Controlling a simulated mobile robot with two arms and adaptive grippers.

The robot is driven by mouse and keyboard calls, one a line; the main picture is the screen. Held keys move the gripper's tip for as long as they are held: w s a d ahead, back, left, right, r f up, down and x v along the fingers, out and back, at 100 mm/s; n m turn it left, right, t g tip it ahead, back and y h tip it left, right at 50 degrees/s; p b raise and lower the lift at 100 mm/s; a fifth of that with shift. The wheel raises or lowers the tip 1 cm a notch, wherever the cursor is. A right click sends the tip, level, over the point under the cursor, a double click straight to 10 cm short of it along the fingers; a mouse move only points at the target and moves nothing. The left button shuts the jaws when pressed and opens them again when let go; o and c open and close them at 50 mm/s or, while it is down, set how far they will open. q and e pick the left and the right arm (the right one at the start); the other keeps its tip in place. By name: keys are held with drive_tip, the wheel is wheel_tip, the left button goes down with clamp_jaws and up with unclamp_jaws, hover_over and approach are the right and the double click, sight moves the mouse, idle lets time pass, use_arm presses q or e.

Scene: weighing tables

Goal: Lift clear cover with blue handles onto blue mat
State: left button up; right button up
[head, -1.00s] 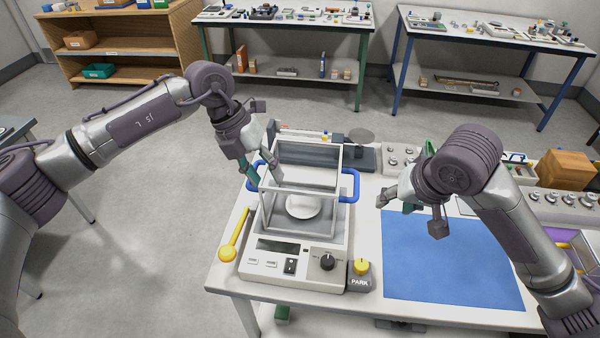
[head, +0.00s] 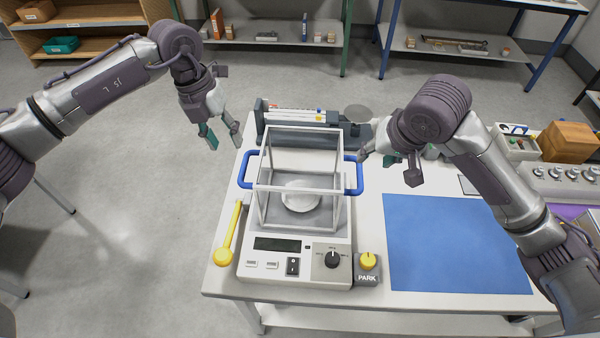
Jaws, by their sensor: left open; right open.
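The clear cover (head: 265,203) is a box with a pale frame and a blue handle on its left (head: 244,170) and right (head: 354,174) sides. It stands upright on the white balance (head: 294,257), around a round pan (head: 300,196). The blue mat (head: 455,245) lies flat and bare on the table to the right. My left gripper (head: 223,140) is open and empty, above and left of the left handle, apart from it. My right gripper (head: 375,158) is open close to the right handle; whether it touches the handle I cannot tell. My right arm hides some of the area behind it.
A yellow lever (head: 230,235) lies along the balance's left side. A yellow-knobbed PARK block (head: 368,268) stands at its front right. A grey device (head: 305,125) is behind the cover. A wooden box (head: 568,149) and a knobbed panel (head: 560,178) are at the right.

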sight(242, 169)
use_arm(q)
drive_tip(key=f, duration=0.3)
drive_tip(key=d+f, duration=0.1)
drive_tip(key=f, duration=0.3)
drive_tip(key=d+f, duration=0.1)
drive_tip(key=f, duration=0.3)
drive_tip(key=shift+s+d, duration=0.2)
drive_tip(key=shift+d, duration=0.05)
use_arm(e)
drive_tip(key=x, duration=1.1)
drive_tip(key=shift+d+f, duration=0.1)
drive_tip(key=shift+d, duration=0.05)
use_arm(q)
clamp_jaws()
use_arm(e)
clamp_jaws()
